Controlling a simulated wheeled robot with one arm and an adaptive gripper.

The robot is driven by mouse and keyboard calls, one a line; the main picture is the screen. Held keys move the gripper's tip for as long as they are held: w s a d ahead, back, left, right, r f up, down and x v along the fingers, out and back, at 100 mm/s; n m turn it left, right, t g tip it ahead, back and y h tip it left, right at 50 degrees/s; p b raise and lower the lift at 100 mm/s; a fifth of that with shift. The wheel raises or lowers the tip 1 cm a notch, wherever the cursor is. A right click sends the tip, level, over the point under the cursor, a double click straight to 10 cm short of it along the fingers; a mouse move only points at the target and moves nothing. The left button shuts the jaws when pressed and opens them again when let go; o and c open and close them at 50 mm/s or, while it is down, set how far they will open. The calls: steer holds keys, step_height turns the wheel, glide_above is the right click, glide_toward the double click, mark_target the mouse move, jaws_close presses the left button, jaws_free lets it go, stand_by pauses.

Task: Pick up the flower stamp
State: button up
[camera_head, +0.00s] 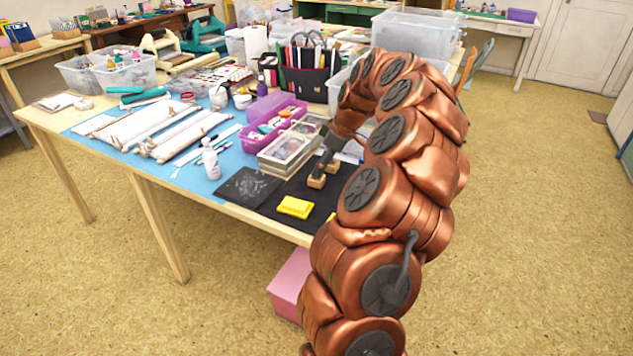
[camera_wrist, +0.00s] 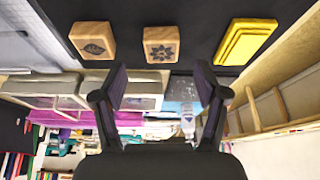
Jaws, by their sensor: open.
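The flower stamp is a small wooden block with a dark flower on its face. In the wrist view the flower stamp (camera_wrist: 163,46) lies at the top middle, between a leaf stamp (camera_wrist: 92,40) and a yellow pad (camera_wrist: 245,43). In the head view the flower stamp (camera_head: 316,182) is the block nearer the yellow pad (camera_head: 295,207), on the black mat (camera_head: 268,208). My gripper (camera_head: 325,158) is just above the stamps in the head view. In the wrist view my gripper (camera_wrist: 160,88) is open, its fingers apart and empty, with the flower stamp beyond the gap between them.
Glass-topped boxes (camera_head: 288,152) stand right behind the stamps, with a purple bin (camera_head: 268,112) behind them. A dark slate (camera_head: 247,187) and a white bottle (camera_head: 210,160) are to the left. A second yellow pad is mostly hidden by my arm.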

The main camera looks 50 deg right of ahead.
steer(key=x, duration=0.3)
steer(key=shift+a+f, duration=0.15)
steer(key=shift+f, duration=0.3)
steer(key=shift+w+f, duration=0.2)
steer(key=shift+f, duration=0.3)
steer(key=shift+a, duration=0.1)
steer(key=c, duration=1.1)
steer(key=shift+r, duration=1.6)
steer(key=shift+s+r, duration=0.15)
steer(key=s+a, duration=0.1)
steer(key=s, duration=0.4)
steer(key=s+a+r+b, duration=0.1)
steer(key=s+a, duration=0.1)
steer(key=s, duration=0.2)
steer(key=s+a, duration=0.2)
steer(key=s, duration=0.3)
steer(key=shift+s+a+r+b, duration=0.25)
steer(key=shift+s+b, duration=0.05)
steer(key=shift+s, duration=0.05)
